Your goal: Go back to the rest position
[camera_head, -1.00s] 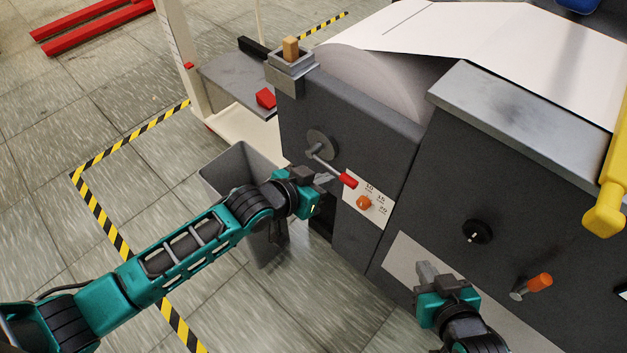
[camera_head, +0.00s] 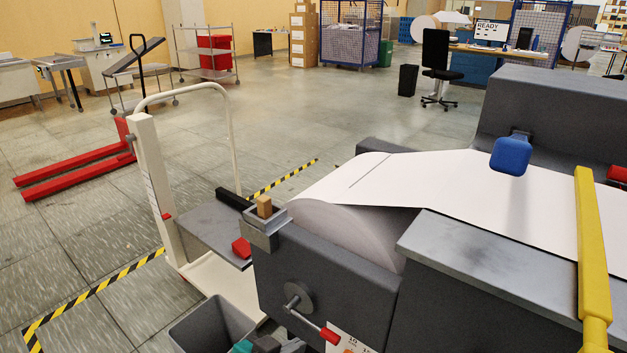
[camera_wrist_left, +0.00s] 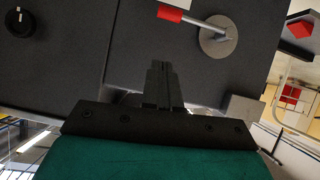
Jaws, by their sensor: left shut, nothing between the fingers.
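My left gripper (camera_wrist_left: 163,85) is shut and empty in the left wrist view, in front of the dark machine body (camera_wrist_left: 70,60). In the head view only a small part of the left gripper (camera_head: 265,344) shows at the bottom edge, by the grey bin (camera_head: 212,325). The crank lever with a red grip (camera_head: 329,335) is close to it on the machine's side. The lever's red grip also shows in the left wrist view (camera_wrist_left: 169,13), apart from the fingers. My right gripper is out of view.
The press carries a white paper web (camera_head: 450,185) with a yellow bar (camera_head: 592,250) and a blue part (camera_head: 511,154) above it. A white lift trolley (camera_head: 148,185) stands left of the machine. Yellow-black floor tape (camera_head: 90,290) and open floor lie further left.

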